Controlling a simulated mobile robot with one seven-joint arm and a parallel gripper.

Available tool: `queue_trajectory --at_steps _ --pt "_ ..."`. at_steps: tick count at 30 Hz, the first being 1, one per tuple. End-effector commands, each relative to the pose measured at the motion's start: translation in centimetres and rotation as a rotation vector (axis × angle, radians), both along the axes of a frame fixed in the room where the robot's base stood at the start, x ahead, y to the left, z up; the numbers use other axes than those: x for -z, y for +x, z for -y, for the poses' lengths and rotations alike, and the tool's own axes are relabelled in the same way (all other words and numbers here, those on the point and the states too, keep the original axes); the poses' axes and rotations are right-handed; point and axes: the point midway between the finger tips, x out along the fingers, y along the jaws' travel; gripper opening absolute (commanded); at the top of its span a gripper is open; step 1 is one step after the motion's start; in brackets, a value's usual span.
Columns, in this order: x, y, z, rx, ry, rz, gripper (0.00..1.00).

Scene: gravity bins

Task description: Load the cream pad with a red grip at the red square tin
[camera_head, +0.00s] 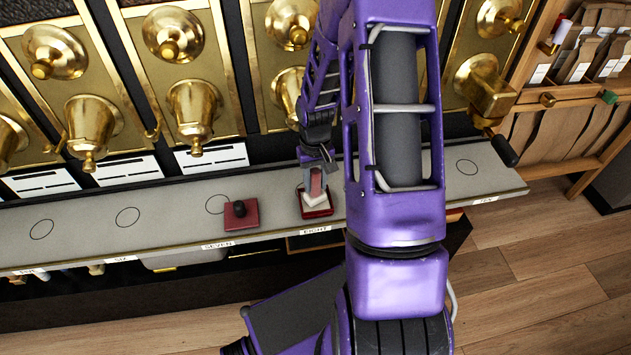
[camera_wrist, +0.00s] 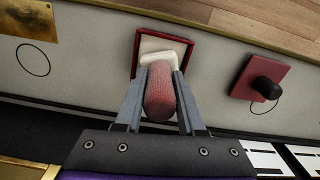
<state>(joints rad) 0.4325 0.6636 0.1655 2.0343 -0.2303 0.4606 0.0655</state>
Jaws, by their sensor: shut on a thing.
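The cream pad (camera_head: 315,200) has a red grip (camera_wrist: 160,92), and my gripper (camera_head: 317,177) is shut on that grip. In the wrist view the grip stands between the two fingers of my gripper (camera_wrist: 159,88), with the cream pad (camera_wrist: 158,58) at its far end. The red square tin (camera_head: 318,213) is open and sits on the grey shelf. It also shows in the wrist view (camera_wrist: 188,53), with a cream inside. The pad is over the tin's near part in the wrist view. I cannot tell whether it touches the tin's inside.
A dark red square lid with a black knob (camera_head: 239,213) lies on the grey shelf (camera_head: 170,218) left of the tin. It also shows in the wrist view (camera_wrist: 262,80). Brass dispensers (camera_head: 193,105) line the wall behind. Shelf farther left is clear, with marked circles.

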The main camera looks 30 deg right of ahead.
Motion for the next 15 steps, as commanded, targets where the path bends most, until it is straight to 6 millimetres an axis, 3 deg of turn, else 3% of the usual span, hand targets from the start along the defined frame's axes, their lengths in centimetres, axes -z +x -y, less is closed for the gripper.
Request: queue_trajectory --at_steps 15 --pt "0.35 0.03 -0.01 0.000 0.000 0.000 0.00"
